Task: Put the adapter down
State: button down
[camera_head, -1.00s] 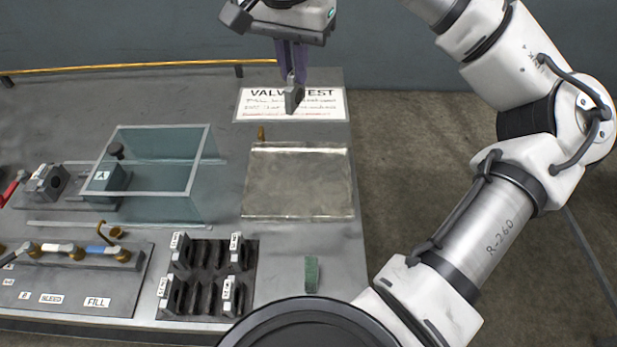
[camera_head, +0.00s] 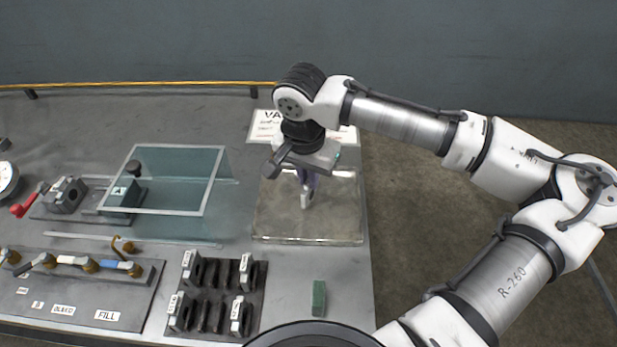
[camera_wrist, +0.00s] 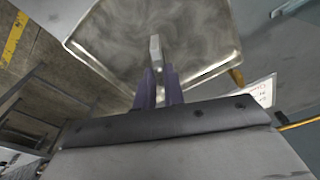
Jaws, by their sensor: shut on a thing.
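The adapter, a small light-grey metal piece (camera_head: 306,199), hangs between the purple fingers of my gripper (camera_head: 306,180). In the wrist view the adapter (camera_wrist: 155,48) shows end-on between the fingers of my gripper (camera_wrist: 158,82), which are shut on it. The gripper points down over the shiny metal tray (camera_head: 280,225), inside its outline. I cannot tell for sure whether the adapter touches the tray or is just above it. In the wrist view the tray (camera_wrist: 110,30) is bare around the adapter.
A clear-walled box (camera_head: 175,180) stands left of the tray. A black slotted rack (camera_head: 213,290) and a green block (camera_head: 319,298) are in front. A valve panel (camera_head: 75,290) is at front left. The sign (camera_head: 265,125) lies behind. The table ends right of the tray.

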aim_at(305, 192)
jog(key=shift+f, duration=0.6)
jog(key=shift+f, duration=0.1)
jog(key=c, duration=1.5)
grip_release()
notch_tip(305, 192, up, 12)
jog(key=s, duration=0.1)
jog(key=shift+s+a+b, duration=0.2)
jog(key=shift+a+b, duration=0.1)
jog(key=shift+b, duration=0.15)
